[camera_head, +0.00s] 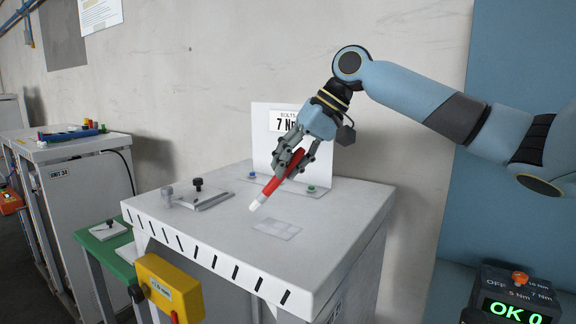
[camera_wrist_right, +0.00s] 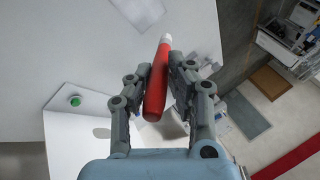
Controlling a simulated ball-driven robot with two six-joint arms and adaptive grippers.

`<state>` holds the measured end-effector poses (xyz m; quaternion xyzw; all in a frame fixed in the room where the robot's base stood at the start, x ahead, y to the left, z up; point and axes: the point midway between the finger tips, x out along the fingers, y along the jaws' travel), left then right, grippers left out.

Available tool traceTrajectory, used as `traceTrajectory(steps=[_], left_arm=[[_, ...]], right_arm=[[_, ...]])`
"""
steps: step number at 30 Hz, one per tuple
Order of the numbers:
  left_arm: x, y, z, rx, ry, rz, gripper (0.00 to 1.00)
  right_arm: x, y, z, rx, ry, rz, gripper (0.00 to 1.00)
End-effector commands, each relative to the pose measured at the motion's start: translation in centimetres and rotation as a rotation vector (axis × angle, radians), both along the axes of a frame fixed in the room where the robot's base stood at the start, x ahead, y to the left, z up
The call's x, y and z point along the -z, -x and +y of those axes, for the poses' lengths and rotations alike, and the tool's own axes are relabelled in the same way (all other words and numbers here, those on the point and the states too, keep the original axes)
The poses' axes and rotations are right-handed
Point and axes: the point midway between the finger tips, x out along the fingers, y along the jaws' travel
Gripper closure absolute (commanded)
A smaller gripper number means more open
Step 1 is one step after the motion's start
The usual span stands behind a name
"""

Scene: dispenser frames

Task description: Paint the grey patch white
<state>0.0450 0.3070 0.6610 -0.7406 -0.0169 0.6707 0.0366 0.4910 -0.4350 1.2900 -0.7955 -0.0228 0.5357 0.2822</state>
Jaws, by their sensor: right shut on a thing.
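The grey patch (camera_head: 276,229) is a faint light-grey quadrilateral on the white cabinet top (camera_head: 235,222). It also shows at the top of the right wrist view (camera_wrist_right: 140,12). My right gripper (camera_head: 292,163) is shut on a red marker (camera_head: 271,186) with a white tip. The marker is tilted, its tip pointing down and to the left, and seems to be above the top, left of and behind the patch. In the right wrist view the marker (camera_wrist_right: 157,90) lies between the two fingers, tip away from the palm. My left gripper is not in view.
A white sign panel (camera_head: 262,148) reading "7 Nm" stands behind the marker, with blue and green buttons near its base. A metal fixture with a black knob (camera_head: 198,184) is at the left. A yellow box (camera_head: 168,290) hangs on the front. The top around the patch is clear.

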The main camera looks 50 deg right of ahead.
Motion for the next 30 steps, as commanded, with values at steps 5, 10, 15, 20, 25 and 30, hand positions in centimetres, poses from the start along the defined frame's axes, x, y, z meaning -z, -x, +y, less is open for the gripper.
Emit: traceTrajectory(steps=[5,10,15,20,25,30], left_arm=[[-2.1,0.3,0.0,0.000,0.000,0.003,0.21],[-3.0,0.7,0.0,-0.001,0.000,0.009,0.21],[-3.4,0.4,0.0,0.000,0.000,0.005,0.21],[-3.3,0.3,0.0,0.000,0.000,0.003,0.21],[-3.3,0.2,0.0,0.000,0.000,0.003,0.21],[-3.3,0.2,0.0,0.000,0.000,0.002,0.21]], right_arm=[[-2.1,-0.1,-0.2,0.003,0.000,0.001,1.00],[-3.5,-0.2,-0.5,0.008,0.001,0.000,1.00],[-4.9,-0.4,-0.9,0.013,0.002,-0.003,1.00],[-6.1,-0.3,-1.3,0.017,0.001,-0.001,1.00],[-6.5,-0.3,-1.4,0.018,0.000,0.000,1.00],[-6.5,-0.3,-1.4,0.018,0.000,0.000,1.00]])
